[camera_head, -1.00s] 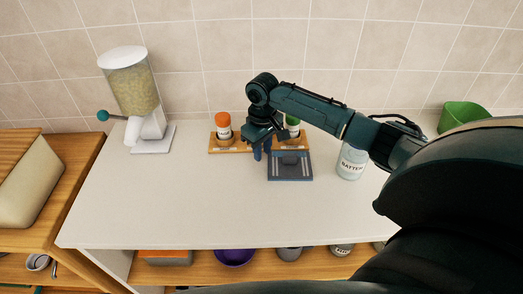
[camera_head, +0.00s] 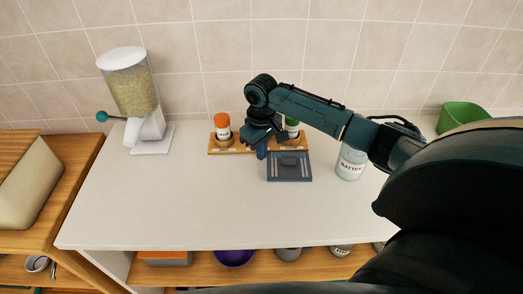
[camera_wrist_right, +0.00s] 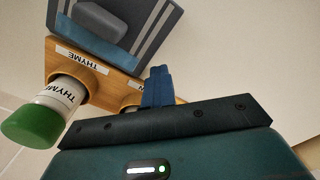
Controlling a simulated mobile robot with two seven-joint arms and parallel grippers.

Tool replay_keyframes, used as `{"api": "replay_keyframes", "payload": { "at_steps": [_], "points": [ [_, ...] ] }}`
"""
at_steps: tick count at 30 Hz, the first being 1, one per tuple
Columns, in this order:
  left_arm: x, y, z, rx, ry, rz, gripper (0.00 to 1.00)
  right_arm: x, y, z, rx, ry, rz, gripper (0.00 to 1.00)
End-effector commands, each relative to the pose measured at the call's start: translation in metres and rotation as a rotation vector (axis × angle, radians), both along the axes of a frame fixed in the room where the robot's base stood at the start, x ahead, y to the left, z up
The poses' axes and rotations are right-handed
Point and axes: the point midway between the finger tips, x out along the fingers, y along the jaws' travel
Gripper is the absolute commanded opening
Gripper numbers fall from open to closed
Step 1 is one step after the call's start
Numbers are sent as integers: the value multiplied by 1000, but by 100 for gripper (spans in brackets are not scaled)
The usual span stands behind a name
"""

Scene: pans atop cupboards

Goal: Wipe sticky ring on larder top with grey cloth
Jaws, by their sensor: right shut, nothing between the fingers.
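The grey cloth (camera_head: 290,178) looks like a flat blue-grey square with pale stripes and a raised lump in its middle. It lies on the white larder top (camera_head: 190,210), in front of the wooden spice rack. It also shows at the top of the right wrist view (camera_wrist_right: 163,15). My right gripper (camera_head: 262,153) is just left of the cloth's back left corner, near the rack. Its blue fingers (camera_wrist_right: 157,85) are together and empty. I cannot make out a sticky ring; the arm hides part of the top. My left gripper is not in view.
The spice rack (camera_head: 225,150) holds an orange-capped jar (camera_head: 222,127) and a green-capped thyme jar (camera_wrist_right: 55,105). A cereal dispenser (camera_head: 132,90) stands at left, a batter jar (camera_head: 351,162) and green container (camera_head: 461,115) at right. The front middle of the top is clear.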

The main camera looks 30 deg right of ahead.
Motion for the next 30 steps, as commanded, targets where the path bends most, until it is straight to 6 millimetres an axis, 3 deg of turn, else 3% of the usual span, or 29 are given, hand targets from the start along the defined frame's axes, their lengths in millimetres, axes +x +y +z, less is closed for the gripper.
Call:
{"api": "replay_keyframes", "payload": {
  "at_steps": [14, 30],
  "points": [
    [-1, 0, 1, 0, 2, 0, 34, 1, 0, 45, 0, -2, -1, 0],
    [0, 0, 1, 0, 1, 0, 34, 0, 0, 47, 0, -2, -1, 0]
  ]
}}
